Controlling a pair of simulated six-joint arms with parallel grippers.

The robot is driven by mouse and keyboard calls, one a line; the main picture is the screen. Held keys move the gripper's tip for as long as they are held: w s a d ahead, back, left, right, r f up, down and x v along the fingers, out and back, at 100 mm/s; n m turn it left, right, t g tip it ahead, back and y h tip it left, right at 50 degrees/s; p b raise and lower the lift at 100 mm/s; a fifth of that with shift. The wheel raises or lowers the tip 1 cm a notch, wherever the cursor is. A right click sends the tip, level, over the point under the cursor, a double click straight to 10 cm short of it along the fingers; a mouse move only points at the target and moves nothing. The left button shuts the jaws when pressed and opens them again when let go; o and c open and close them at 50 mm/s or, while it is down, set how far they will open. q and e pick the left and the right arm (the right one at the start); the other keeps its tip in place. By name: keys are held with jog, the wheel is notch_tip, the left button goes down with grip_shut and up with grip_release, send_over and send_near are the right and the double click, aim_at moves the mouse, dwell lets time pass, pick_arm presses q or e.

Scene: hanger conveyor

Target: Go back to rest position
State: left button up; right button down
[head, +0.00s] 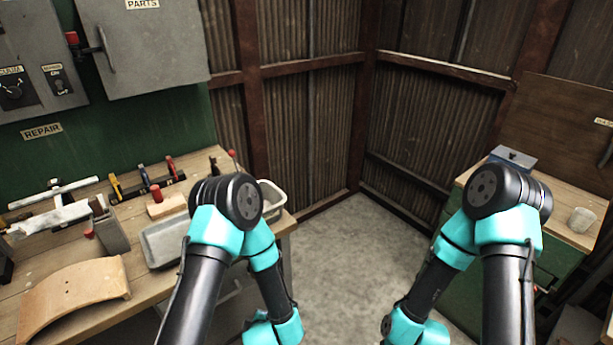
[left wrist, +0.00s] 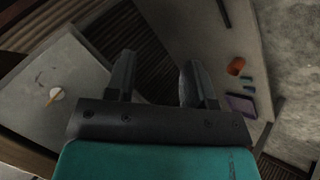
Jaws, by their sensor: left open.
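My left gripper (left wrist: 158,64) shows in the left wrist view with its two fingers apart and nothing between them. A dark ribbed surface lies beyond the gap. In the head view both of my arms are bent at the elbow and reach back down toward the bottom edge. Both grippers are outside the head view, so the right gripper is not seen at all.
A wooden workbench (head: 20,280) at left holds a grey tray (head: 160,243), a curved wooden piece (head: 75,292) and several tools. A second bench at right carries a blue-grey box (head: 513,158) and a cup (head: 581,220). Concrete floor (head: 345,240) is clear between them.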

pick_arm(q)
jog(key=s+a+m+g+h, duration=0.6)
jog(key=s+m, duration=0.5)
jog(key=m, duration=0.2)
jog(key=shift+a+f+g, duration=0.2)
jog(key=shift+a+g, duration=0.5)
jog(key=shift+a, duration=0.3)
